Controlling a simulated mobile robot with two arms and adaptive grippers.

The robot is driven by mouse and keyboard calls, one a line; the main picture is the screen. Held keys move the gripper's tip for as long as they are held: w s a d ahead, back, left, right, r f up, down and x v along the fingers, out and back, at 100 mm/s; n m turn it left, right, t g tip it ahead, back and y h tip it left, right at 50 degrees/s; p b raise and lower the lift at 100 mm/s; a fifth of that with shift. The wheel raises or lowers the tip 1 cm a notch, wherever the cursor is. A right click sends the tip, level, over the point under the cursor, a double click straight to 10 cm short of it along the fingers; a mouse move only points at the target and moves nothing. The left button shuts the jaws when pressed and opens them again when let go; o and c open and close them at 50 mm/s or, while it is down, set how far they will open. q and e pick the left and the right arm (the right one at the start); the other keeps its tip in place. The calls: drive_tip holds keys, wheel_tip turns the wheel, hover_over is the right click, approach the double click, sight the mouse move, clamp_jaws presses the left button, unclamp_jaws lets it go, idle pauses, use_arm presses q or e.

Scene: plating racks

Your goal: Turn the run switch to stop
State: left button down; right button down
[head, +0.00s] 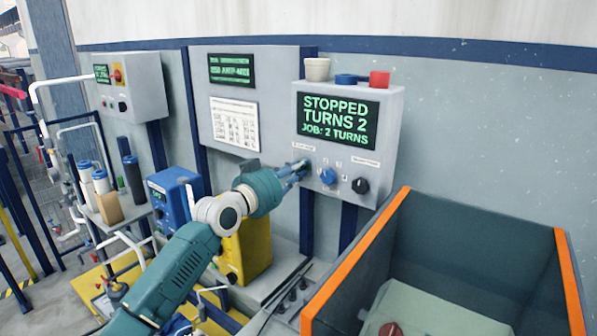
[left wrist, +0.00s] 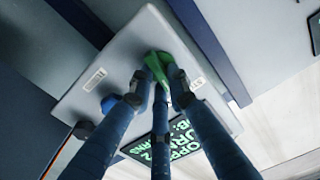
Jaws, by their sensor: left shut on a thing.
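The grey control box (head: 390,130) hangs on the wall with a screen (head: 337,120) reading "STOPPED", "TURNS 2" and "JOB: 2 TURNS". Its lower face has a row of knobs. The leftmost, a green switch (left wrist: 181,90), is mostly hidden behind the fingers in the head view. My left gripper (head: 295,171) is at this switch; in the left wrist view its fingers (left wrist: 160,90) are closed around the green handle. A blue knob (head: 328,177) and a black knob (head: 360,186) sit to the right, untouched. The small labels are unreadable. My right gripper is out of view.
A beige cup (head: 317,69), a blue dish (head: 346,79) and a red block (head: 379,79) sit on the box. An open bin with an orange rim (head: 355,258) stands below right. A yellow unit (head: 254,248) is beneath my left arm.

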use_arm(q)
drive_tip(key=n, duration=0.3)
drive_tip(key=n+p, duration=0.1)
drive_tip(key=n, duration=0.4)
drive_tip(key=shift+w+a+n, duration=0.2)
drive_tip(key=shift+a+n, duration=0.05)
drive_tip(key=shift+n, duration=0.15)
idle(0.4)
drive_tip(key=c, duration=1.7)
unclamp_jaws()
drive_tip(key=shift+o, duration=0.2)
drive_tip(key=shift+r, duration=0.1)
drive_tip(key=v, duration=1.2)
